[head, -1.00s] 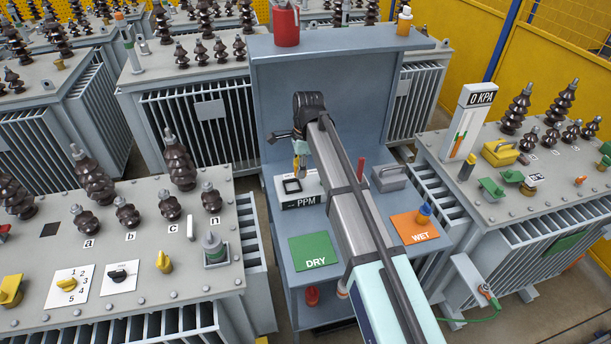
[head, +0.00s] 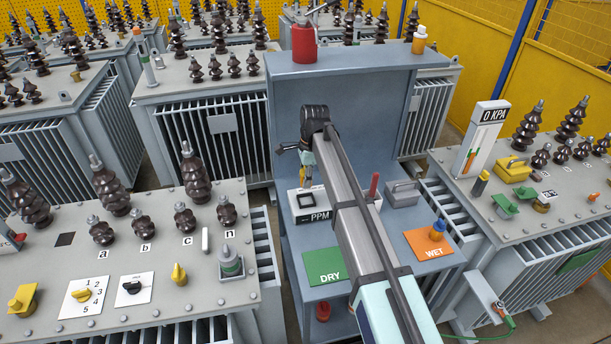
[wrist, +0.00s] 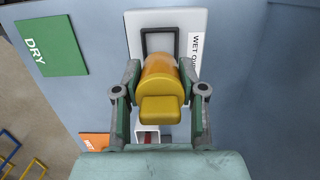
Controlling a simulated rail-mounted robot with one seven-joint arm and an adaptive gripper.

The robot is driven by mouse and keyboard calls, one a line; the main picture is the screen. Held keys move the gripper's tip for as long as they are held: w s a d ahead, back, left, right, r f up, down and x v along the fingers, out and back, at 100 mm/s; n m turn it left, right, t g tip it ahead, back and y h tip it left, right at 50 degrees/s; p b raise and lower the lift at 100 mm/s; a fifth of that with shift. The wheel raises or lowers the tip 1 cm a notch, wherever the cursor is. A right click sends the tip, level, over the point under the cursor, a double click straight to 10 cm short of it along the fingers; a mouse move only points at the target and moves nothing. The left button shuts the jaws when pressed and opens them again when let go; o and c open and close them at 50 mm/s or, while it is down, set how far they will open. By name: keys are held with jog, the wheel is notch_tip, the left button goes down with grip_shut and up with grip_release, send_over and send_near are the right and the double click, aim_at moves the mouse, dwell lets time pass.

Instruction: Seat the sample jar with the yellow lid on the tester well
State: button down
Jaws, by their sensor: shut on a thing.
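The sample jar (wrist: 160,68), orange with a yellow lid (wrist: 160,108), is between the fingers of my gripper (wrist: 160,95). The gripper is shut on it. The tester is a white box marked PPM (head: 320,216). Its well shows as a black square frame (head: 306,200) on top, and in the wrist view (wrist: 145,42) the jar covers the frame's near part. In the head view my gripper (head: 306,174) and the jar appear just above the well, small and partly behind my arm. I cannot tell whether the jar touches the tester.
The bench carries a green DRY pad (head: 323,266) and an orange WET pad (head: 428,243) with a blue-topped jar (head: 438,231) on it. A red upright handle (head: 374,187) and a grey lidded box (head: 403,193) stand right of my arm. A back panel (head: 380,95) rises behind.

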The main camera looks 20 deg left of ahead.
jog(key=b, duration=0.2)
send_over(304, 202)
jog(key=shift+w+d+f, duration=0.15)
jog(key=shift+f, duration=2.55)
jog(key=shift+p, duration=0.8)
jog(key=shift+f+b, duration=0.4)
jog(key=shift+f, duration=0.85)
jog(key=c, duration=0.6)
grip_release()
jog(key=r, duration=0.4)
jog(key=d+r, duration=0.1)
jog(key=r, duration=0.7)
jog(key=shift+w+d, duration=0.15)
jog(key=shift+w, duration=0.2)
